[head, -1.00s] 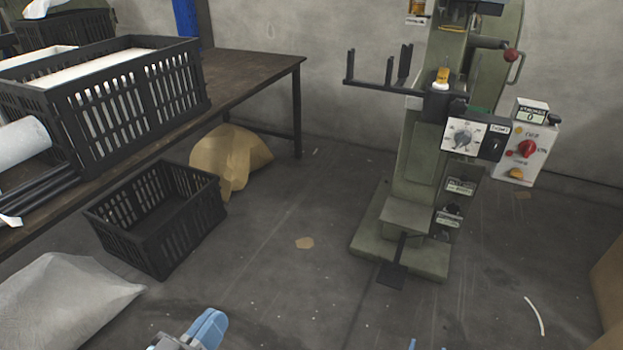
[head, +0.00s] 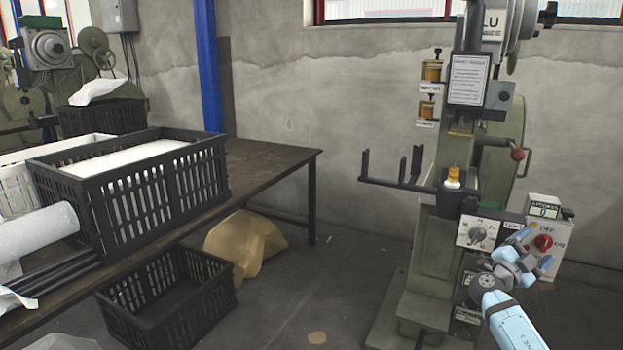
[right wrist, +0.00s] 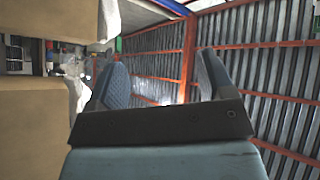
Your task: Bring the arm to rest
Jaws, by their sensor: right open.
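My right gripper (head: 533,248) is raised at the right of the head view, in front of the press's control boxes. My left gripper is not in view.
A dark table (head: 270,160) at the left bears a black crate (head: 150,190) with white contents. Another black crate (head: 175,305) and a brown sack (head: 245,247) are on the floor. Floor between table and press is mostly clear. Cardboard-coloured boxes (right wrist: 35,120) show in the right wrist view.

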